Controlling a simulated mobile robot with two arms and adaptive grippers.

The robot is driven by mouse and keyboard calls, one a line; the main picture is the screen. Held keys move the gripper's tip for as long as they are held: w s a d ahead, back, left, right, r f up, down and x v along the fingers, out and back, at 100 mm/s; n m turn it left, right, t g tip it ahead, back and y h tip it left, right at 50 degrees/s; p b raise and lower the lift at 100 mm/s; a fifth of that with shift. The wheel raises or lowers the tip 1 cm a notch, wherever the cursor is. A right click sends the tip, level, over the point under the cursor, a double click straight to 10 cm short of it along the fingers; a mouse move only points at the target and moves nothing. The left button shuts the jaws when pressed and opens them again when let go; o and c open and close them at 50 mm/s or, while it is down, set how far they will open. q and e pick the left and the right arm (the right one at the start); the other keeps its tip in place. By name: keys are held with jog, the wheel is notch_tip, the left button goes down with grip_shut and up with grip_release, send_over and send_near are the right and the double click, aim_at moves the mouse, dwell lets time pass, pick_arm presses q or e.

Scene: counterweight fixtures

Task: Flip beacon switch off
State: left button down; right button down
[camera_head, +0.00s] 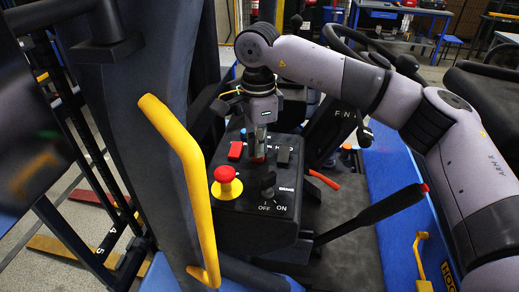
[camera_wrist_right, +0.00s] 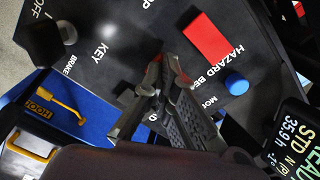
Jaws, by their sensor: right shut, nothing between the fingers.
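A black control panel (camera_head: 245,205) with several switches stands in the middle of the head view. My right gripper (camera_head: 259,156) points down at it from above, fingers together and empty. In the right wrist view the fingertips (camera_wrist_right: 168,62) are close over the panel; contact cannot be told. A label starting "BE" shows beside the fingers, its rest covered. I cannot clearly make out the beacon switch; the gripper hides that part. A red rocker by the word HAZARD (camera_wrist_right: 208,38) is near the fingertips, also in the head view (camera_head: 236,150). My left gripper is out of view.
A red mushroom button on a yellow base (camera_head: 225,182) and a black OFF/ON knob (camera_head: 268,185) sit nearer on the panel. A blue round button (camera_wrist_right: 237,84) is beside the fingers. A yellow handle (camera_head: 187,165) rises at left; a black lever (camera_head: 375,212) slants at right.

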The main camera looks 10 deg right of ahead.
jog(key=shift+w+r+p, duration=0.1)
jog(key=shift+r+p, duration=0.5)
jog(key=shift+r, duration=0.25)
jog(key=shift+r+p, duration=1.45)
jog(key=shift+r, duration=1.1)
jog(key=shift+f, duration=0.15)
